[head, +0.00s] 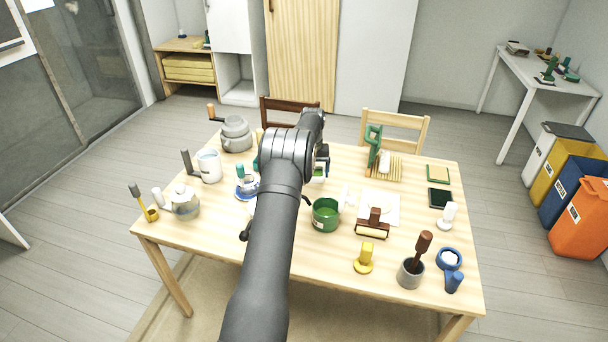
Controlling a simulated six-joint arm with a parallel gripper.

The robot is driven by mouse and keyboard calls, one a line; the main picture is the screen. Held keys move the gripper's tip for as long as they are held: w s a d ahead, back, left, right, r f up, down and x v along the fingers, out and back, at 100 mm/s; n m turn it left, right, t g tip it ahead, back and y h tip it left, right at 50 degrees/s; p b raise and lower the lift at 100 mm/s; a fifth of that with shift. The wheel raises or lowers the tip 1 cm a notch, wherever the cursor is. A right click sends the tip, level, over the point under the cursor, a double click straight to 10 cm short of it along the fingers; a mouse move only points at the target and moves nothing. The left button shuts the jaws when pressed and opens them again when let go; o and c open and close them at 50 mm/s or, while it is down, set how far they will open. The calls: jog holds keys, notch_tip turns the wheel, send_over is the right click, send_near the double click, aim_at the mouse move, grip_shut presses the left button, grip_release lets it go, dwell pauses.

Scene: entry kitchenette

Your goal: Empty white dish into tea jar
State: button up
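My gripper (321,168) is above the far middle of the table, largely hidden behind my arm; its fingers cannot be made out. A green open pot (326,216) with a green inside stands right of my forearm; it may be the tea jar, but no label shows. A small white piece (346,196) lies just behind and right of the pot, too small to identify as the white dish. A white open canister (209,167) stands at the left. No white dish can be picked out for certain, and my arm hides the table's middle.
The wooden table (300,265) is crowded. A grey pot (236,134) and glass jar (185,202) stand left. A brown-handled press (374,223), yellow stamp (365,258), grey mortar (411,272) and blue holder (450,260) stand right. The front middle edge is clear.

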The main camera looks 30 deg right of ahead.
jog(key=s+d+r+n+h, duration=0.1)
jog(key=s+d+r+n, duration=0.7)
jog(key=d+n, duration=0.3)
jog(key=shift+s+d+n+h, duration=0.4)
jog(key=shift+s+n, duration=0.4)
jog(key=shift+n, duration=1.2)
jog(key=shift+s+a+r+t+h, duration=0.15)
jog(key=shift+a+r+t+h, duration=0.1)
jog(key=shift+a+h, duration=0.2)
jog(key=shift+s+a+r+t+h, duration=0.1)
jog(key=shift+a+r+t+h, duration=0.2)
jog(key=shift+a, duration=0.2)
jog(key=shift+s+a+r+t+h, duration=0.15)
jog(key=shift+s+a+r+h, duration=0.1)
jog(key=shift+a+h, duration=0.45)
jog(key=shift+s+a+r+t+h, duration=0.15)
jog(key=shift+a+r+h, duration=0.1)
jog(key=shift+a+h, duration=0.4)
jog(key=shift+s+a+r+t+h, duration=0.15)
jog(key=shift+a+r+h, duration=0.1)
jog(key=shift+a+h, duration=0.45)
dwell(0.5)
jog(key=shift+s+a+r+h, duration=0.1)
jog(key=shift+a+r+h, duration=0.1)
jog(key=shift+a+h, duration=0.25)
dwell(1.0)
